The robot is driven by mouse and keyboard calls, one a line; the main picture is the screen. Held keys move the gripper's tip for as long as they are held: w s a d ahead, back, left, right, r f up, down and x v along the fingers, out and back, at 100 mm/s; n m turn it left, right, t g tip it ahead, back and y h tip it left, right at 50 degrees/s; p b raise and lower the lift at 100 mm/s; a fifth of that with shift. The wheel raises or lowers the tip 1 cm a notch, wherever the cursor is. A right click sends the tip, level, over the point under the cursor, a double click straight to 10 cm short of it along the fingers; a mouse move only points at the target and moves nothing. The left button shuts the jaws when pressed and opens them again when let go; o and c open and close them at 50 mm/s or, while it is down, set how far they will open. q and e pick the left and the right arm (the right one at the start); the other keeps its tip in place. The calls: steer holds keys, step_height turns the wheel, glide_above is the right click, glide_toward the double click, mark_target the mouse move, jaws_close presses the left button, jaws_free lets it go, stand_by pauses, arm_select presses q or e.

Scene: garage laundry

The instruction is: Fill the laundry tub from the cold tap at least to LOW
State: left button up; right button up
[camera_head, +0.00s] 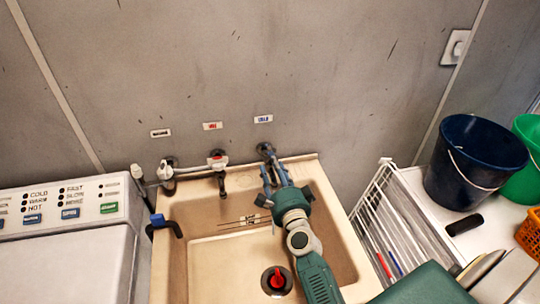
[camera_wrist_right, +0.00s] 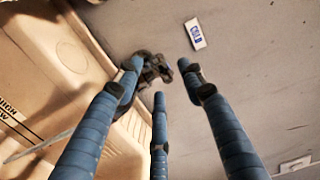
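The tan laundry tub (camera_head: 310,167) stands against the wall, with level marks (camera_head: 240,221) on its back inner wall. A red plug (camera_head: 277,279) sits at the drain, and I see no water in the tub. The cold tap (camera_head: 265,149) is on the wall under the blue label and also shows in the wrist view (camera_wrist_right: 152,70). My right gripper (camera_head: 274,168) reaches over the tub to this tap. In the wrist view, its three blue fingers (camera_wrist_right: 158,78) are spread around the dark tap handle; contact is unclear. My left gripper is out of view.
A red-labelled tap (camera_head: 217,160) and a hose-connected tap (camera_head: 167,172) are to the left. A washing machine (camera_head: 65,255) stands left of the tub. A white rack (camera_head: 372,215) and a dark blue bucket (camera_head: 475,160) are to the right.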

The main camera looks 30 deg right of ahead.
steer(key=x, duration=0.4)
steer(key=shift+d+f, duration=0.15)
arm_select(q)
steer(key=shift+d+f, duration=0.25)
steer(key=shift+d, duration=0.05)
arm_select(e)
steer(key=shift+w, duration=0.4)
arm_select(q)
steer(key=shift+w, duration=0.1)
